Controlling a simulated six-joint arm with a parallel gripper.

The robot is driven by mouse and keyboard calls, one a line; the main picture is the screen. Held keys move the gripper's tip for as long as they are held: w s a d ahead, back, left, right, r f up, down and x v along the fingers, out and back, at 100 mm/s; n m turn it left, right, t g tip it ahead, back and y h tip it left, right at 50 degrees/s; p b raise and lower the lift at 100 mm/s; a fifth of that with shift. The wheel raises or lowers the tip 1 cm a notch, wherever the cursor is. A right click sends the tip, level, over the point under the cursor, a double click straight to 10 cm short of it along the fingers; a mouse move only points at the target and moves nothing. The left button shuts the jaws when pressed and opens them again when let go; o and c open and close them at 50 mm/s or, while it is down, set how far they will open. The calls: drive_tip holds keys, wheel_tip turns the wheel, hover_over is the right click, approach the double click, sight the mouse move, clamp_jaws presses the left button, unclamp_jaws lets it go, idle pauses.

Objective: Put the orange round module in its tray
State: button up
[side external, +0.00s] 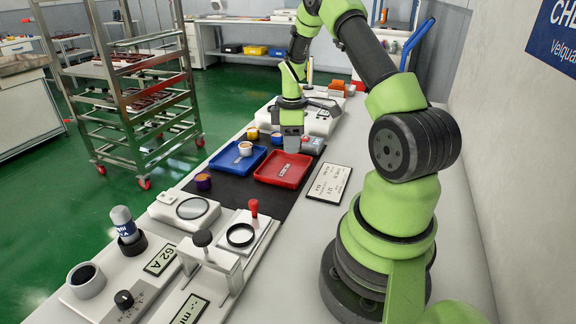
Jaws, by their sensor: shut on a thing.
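My gripper (291,145) points down above the back part of the red tray (283,170). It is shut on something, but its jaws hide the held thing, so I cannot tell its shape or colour. The red tray looks empty, with a white label on its floor. A blue tray (225,158) lies to its left with a white, orange-topped round module (245,149) in it. A purple round module with an orange top (203,181) stands in front of the blue tray.
The trays lie on a black mat (237,199). A small grey device (312,145) stands right of my gripper, and a label plate (329,182) lies right of the mat. Bench instruments, including a red-knobbed fixture (253,208), fill the front. A wheeled rack (135,90) stands left.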

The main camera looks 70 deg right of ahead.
sight(291, 173)
wheel_tip(291, 173, down, 6)
drive_tip(key=shift+f, duration=0.25)
drive_tip(key=shift+f, duration=0.1)
drive_tip(key=o, duration=0.9)
